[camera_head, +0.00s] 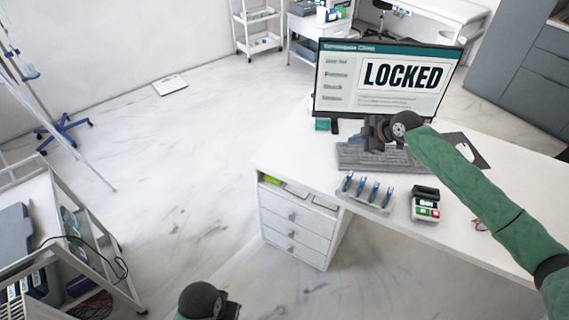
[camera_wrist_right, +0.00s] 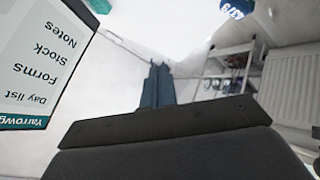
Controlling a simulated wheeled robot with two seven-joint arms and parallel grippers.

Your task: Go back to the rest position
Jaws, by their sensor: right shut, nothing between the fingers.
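My right gripper (camera_head: 372,133) is above the white desk, over the keyboard and in front of the monitor, with my green arm reaching in from the right. In the right wrist view its dark fingers (camera_wrist_right: 157,86) are together with nothing between them. My left wrist shows at the bottom edge of the head view, with part of the left gripper (camera_head: 229,311) beside it. Its fingers are cut off or hidden, so its opening cannot be seen.
The monitor (camera_head: 340,83) reads LOCKED. The keyboard (camera_head: 360,158), a rack of blue-handled tools (camera_head: 368,194) and a small device (camera_head: 425,206) are on the desk (camera_head: 470,240). A cart (camera_head: 95,245) stands at left. Open floor lies between cart and desk.

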